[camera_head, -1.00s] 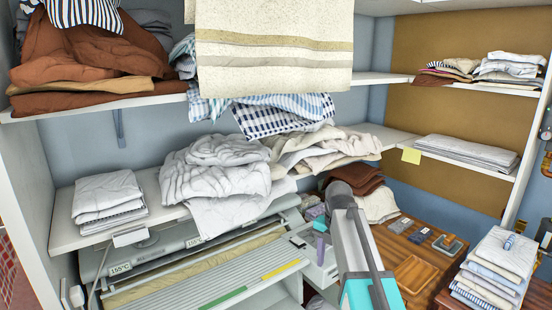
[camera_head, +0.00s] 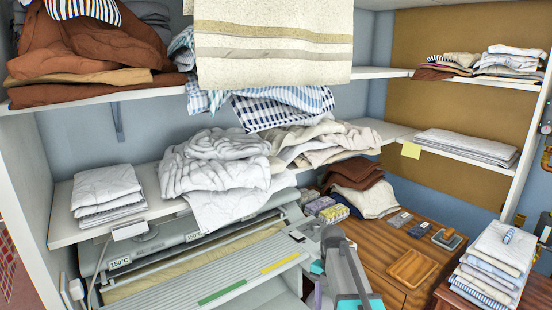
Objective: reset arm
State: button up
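My arm rises from the bottom edge, right of centre, as a grey link with teal bands. A smaller teal and purple part of it shows just left of the link, around my gripper (camera_head: 318,283). My own link and the picture's edge hide most of that end. I cannot make out the fingers or whether they hold anything. The arm stands in front of the right end of the rotary ironer (camera_head: 232,272) and the left edge of the wooden cabinet top (camera_head: 385,238). I see no clear contact with either.
Small purple and yellow boxes (camera_head: 343,211) and folded brown cloths (camera_head: 357,172) sit behind the arm. A wooden tray (camera_head: 412,269) and a folded linen stack (camera_head: 496,262) are at right. The white shelf (camera_head: 70,230) and a hanging striped cloth (camera_head: 273,48) are above.

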jog(key=s+f+m+g+b, duration=0.1)
jog(key=s+f+m+g, duration=0.2)
jog(key=s+f+m, duration=2.5)
jog(key=s+f, duration=0.6)
jog(key=s, duration=0.2)
